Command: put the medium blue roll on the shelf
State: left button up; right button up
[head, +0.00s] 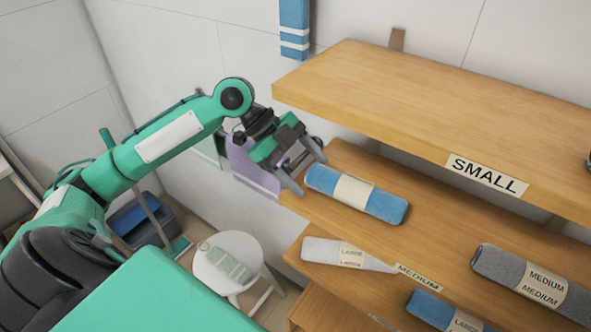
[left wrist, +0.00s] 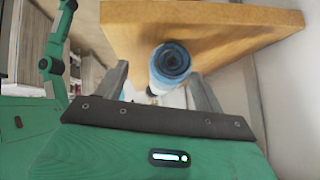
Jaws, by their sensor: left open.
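A blue roll with a cream paper band (head: 342,188) lies on the middle shelf board, whose front label reads MEDIUM (head: 418,277). No size word is readable on its band. My left gripper (head: 305,171) is open just off the roll's left end, its fingers pointing toward it. In the left wrist view the roll's round blue end (left wrist: 172,60) shows between the two fingers (left wrist: 162,85), with no clear sign of a grip. My right gripper is not in view.
The upper board labelled SMALL (head: 430,125) overhangs the middle board. A grey MEDIUM roll (head: 495,262) lies to the right. A white stool (head: 232,238) stands left of the shelves.

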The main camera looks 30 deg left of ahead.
pick_arm(q)
jog(key=shift+s+a, duration=0.2)
jog(key=shift+a, duration=0.85)
